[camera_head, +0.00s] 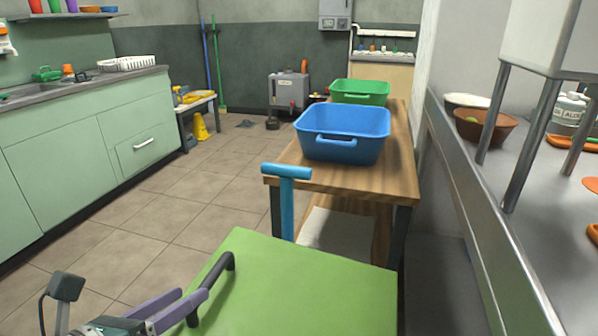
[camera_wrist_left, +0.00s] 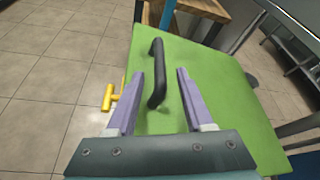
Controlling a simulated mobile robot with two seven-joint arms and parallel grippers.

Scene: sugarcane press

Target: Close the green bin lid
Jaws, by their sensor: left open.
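The green bin lid (camera_head: 300,285) fills the lower middle of the head view, and it also shows in the left wrist view (camera_wrist_left: 220,90). Its black bar handle (camera_head: 226,266) runs along the lid's left side. My left gripper (camera_head: 194,293) is open at this handle. In the left wrist view the handle (camera_wrist_left: 157,75) lies between the two spread purple fingers (camera_wrist_left: 160,72), with a gap to the right finger. I cannot tell whether the left finger touches it. The bin body is hidden. My right gripper is not in view.
A wooden table (camera_head: 340,182) with blue (camera_head: 345,150) and green (camera_head: 360,88) tubs stands beyond the lid. A blue T-shaped handle (camera_head: 287,172) rises before it. A yellow T-shaped piece (camera_wrist_left: 111,97) sits left of the lid. A metal counter (camera_head: 480,190) is right; tiled floor (camera_head: 140,215) is clear left.

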